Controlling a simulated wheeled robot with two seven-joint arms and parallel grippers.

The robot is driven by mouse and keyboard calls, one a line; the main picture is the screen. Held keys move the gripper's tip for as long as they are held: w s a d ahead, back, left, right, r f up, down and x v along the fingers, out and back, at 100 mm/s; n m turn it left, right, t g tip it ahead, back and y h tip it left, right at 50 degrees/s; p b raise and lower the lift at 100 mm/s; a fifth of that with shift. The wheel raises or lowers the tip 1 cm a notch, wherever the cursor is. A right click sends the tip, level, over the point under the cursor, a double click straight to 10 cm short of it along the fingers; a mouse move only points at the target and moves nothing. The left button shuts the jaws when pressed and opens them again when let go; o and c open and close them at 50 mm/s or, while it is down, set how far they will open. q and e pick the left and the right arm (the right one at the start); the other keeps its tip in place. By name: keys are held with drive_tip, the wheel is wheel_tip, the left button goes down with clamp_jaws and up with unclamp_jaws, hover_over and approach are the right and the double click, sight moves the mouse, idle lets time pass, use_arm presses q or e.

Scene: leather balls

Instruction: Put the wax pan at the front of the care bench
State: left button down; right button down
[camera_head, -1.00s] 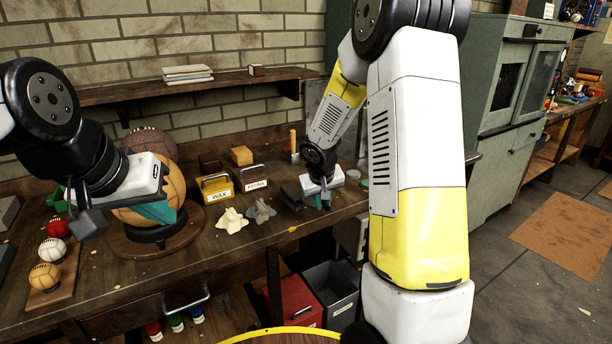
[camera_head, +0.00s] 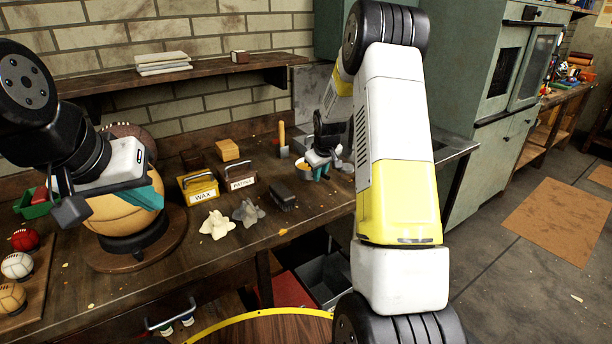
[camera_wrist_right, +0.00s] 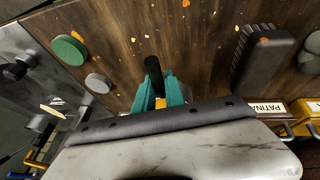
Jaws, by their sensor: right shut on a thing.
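The wax pan (camera_head: 305,171) is a small metal pan with orange-yellow contents, near the back right of the care bench (camera_head: 215,262). My right gripper (camera_head: 320,173) is beside it, shut on what looks like its dark handle. In the right wrist view, the black handle (camera_wrist_right: 152,70) sticks out between the teal fingertips (camera_wrist_right: 160,95); the pan bowl is mostly hidden there. My left gripper (camera_head: 110,203) hangs in front of the large tan ball (camera_head: 115,222). One teal finger shows, and its opening is unclear.
A green round lid (camera_wrist_right: 70,48) lies nearby. The front strip of the bench is mostly clear.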

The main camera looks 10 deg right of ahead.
wheel_tip(320, 180, down, 4)
drive_tip(key=shift+r, duration=0.1)
drive_tip(key=c, duration=1.4)
unclamp_jaws()
